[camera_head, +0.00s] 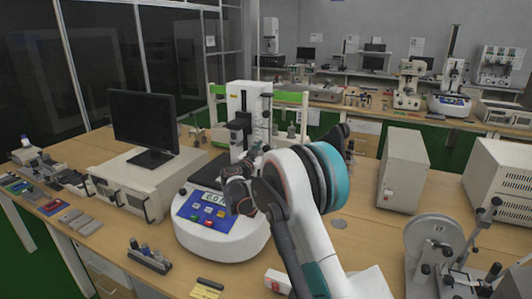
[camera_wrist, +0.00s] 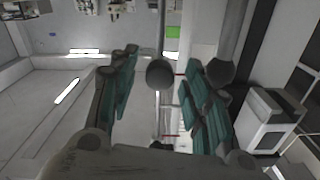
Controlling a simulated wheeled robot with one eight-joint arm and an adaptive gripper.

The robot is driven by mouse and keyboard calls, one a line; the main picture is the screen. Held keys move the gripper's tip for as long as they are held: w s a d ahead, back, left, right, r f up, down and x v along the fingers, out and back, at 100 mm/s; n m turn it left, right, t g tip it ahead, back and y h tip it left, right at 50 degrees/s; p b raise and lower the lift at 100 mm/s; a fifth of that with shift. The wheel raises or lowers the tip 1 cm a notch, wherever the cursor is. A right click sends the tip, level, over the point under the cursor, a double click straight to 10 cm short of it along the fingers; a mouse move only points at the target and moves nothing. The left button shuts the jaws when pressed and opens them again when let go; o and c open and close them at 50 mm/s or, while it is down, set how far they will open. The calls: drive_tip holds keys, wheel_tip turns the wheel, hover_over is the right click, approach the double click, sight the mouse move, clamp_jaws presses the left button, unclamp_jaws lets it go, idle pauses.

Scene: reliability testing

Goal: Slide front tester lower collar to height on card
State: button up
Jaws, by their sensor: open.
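The front tester (camera_head: 232,237) has a round white base with a blue button panel and a lit display. Its white column (camera_head: 237,100) rises behind my gripper (camera_head: 243,178). In the wrist view, my gripper (camera_wrist: 163,95) is open, with teal pads on either side of a thin upright rod. A dark round knob-like part (camera_wrist: 160,74) sits on the rod line between the pads. Another dark piece shows lower down, partly hidden by my gripper. I cannot tell which is the lower collar. Red marks show beside the rod. A small yellow card (camera_head: 205,291) lies at the bench's front edge; its writing is unreadable.
A black monitor (camera_head: 145,122) stands on a beige unit left of the tester. A beige box (camera_head: 403,170) stands to the right. A reel device (camera_head: 434,240) is at the front right. Small grey blocks and a dark holder lie on the bench (camera_head: 115,228) at the left.

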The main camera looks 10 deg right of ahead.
sight(266, 146)
drive_tip(key=shift+x, duration=0.8)
drive_tip(key=shift+c, duration=0.4)
clamp_jaws()
drive_tip(key=shift+r+p, duration=0.85)
drive_tip(key=shift+r, duration=1.3)
drive_tip(key=shift+f, duration=0.1)
drive_tip(key=shift+o, duration=0.4)
unclamp_jaws()
